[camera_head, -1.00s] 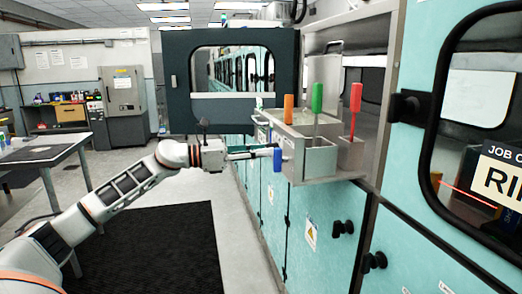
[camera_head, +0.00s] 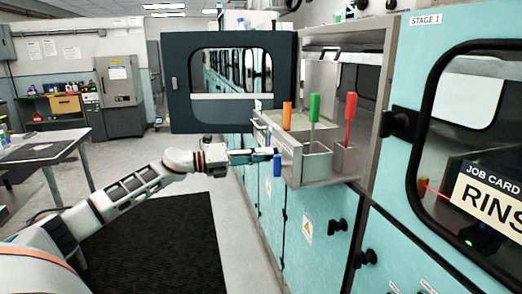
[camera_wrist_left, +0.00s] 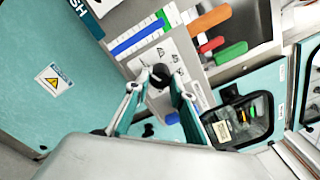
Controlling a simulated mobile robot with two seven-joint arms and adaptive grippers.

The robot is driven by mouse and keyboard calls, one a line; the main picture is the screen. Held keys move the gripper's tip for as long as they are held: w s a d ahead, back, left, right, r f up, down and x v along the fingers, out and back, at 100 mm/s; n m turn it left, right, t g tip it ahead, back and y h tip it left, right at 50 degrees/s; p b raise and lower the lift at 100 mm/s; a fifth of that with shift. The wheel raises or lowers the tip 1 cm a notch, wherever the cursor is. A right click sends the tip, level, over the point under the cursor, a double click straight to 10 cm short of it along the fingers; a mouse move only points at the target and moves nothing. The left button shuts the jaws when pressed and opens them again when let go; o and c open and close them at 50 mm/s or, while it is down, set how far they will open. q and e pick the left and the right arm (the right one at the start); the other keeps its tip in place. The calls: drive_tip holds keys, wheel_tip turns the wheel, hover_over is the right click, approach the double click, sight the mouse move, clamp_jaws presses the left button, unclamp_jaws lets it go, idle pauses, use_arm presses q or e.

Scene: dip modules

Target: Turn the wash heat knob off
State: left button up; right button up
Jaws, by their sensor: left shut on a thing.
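A dark round knob (camera_wrist_left: 160,75) sits on a pale panel with printed markings in the left wrist view. My left gripper (camera_wrist_left: 157,86) has its two teal fingers on either side of this knob and is shut on it. In the head view my left gripper (camera_head: 262,156) reaches the front of the metal station from the left. The knob is hidden there behind the fingers. The knob's pointer and the setting it stands at are too small to read.
A metal rack (camera_head: 318,166) holds orange, green and red handled tools just right of my gripper. A blue handle (camera_head: 277,168) hangs close by the fingertips. A dark framed door (camera_head: 230,82) stands open behind. The floor by the black mat (camera_head: 165,235) is clear.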

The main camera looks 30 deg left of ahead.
use_arm(q)
drive_tip(key=shift+r+n+p, duration=0.15)
drive_tip(key=shift+n+p, duration=0.35)
drive_tip(key=shift+n, duration=0.3)
use_arm(e)
drive_tip(key=shift+w+r, duration=0.15)
drive_tip(key=shift+r, duration=0.4)
drive_tip(key=shift+w+r, duration=0.15)
drive_tip(key=shift+r, duration=0.35)
drive_tip(key=shift+s+f, duration=0.1)
drive_tip(key=shift+f, duration=0.15)
use_arm(q)
drive_tip(key=o, duration=1.1)
drive_tip(key=shift+a, duration=0.1)
drive_tip(key=shift+o, duration=0.2)
drive_tip(key=v, duration=1.2)
use_arm(e)
drive_tip(key=shift+r, duration=0.1)
